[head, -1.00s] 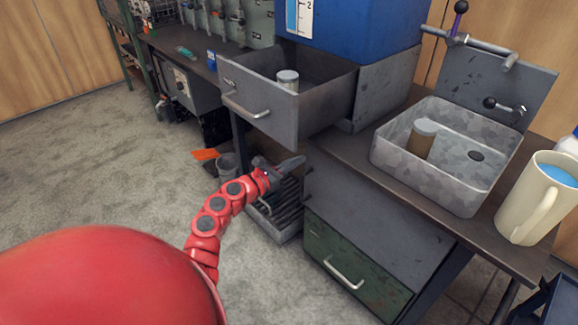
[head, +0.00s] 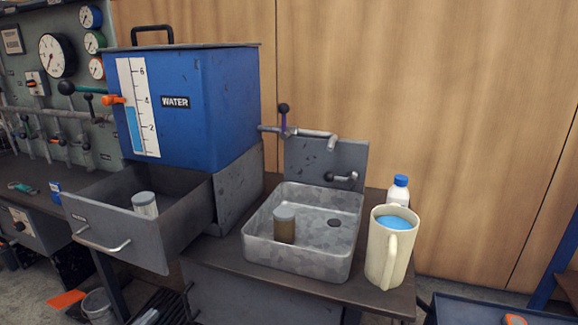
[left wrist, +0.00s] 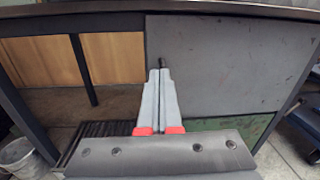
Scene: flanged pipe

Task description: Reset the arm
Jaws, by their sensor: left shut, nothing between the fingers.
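My left gripper shows in the left wrist view (left wrist: 159,75), its two grey fingers pressed together and empty. It points toward the dark space under the workbench, in front of a grey panel (left wrist: 230,65). In the head view only a bit of its grey tip (head: 148,317) shows at the bottom edge, below the open drawer. The red arm is out of the head view. My right gripper is in neither view.
A blue water tank (head: 215,110) stands behind.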

